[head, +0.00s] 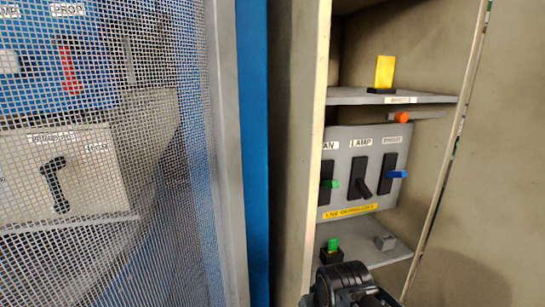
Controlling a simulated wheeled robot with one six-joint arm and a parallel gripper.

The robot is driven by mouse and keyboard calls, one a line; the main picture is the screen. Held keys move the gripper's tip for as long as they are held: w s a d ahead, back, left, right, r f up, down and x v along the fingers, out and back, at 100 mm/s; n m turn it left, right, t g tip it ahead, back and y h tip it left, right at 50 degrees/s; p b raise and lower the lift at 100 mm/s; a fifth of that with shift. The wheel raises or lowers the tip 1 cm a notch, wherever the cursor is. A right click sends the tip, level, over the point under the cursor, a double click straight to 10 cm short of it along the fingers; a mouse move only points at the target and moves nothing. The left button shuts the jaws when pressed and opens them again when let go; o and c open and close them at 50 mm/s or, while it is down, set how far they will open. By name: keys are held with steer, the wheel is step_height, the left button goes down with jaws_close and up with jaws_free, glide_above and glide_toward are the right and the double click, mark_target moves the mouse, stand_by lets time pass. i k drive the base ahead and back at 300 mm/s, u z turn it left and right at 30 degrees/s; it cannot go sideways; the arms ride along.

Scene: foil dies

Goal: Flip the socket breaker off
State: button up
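A grey breaker panel (343,161) stands inside an open cabinet right of centre. It has three black switch plates in a row. The right one, with a blue lever (397,174), sits under a small label too blurred to read surely; it appears to be the socket breaker. My gripper's fingers do not show.
A shelf (420,99) above the panel holds a yellow block (384,72). An orange knob (402,117) sits below it. A lower shelf holds a green-topped black piece (332,250) and a grey block (386,242). A wire mesh screen (110,180) covers the left. Black parts of my arm show bottom centre.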

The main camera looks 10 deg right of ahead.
mark_target(390, 174)
steer(key=z, duration=0.9)
steer(key=i, duration=0.3)
steer(key=u, duration=0.25)
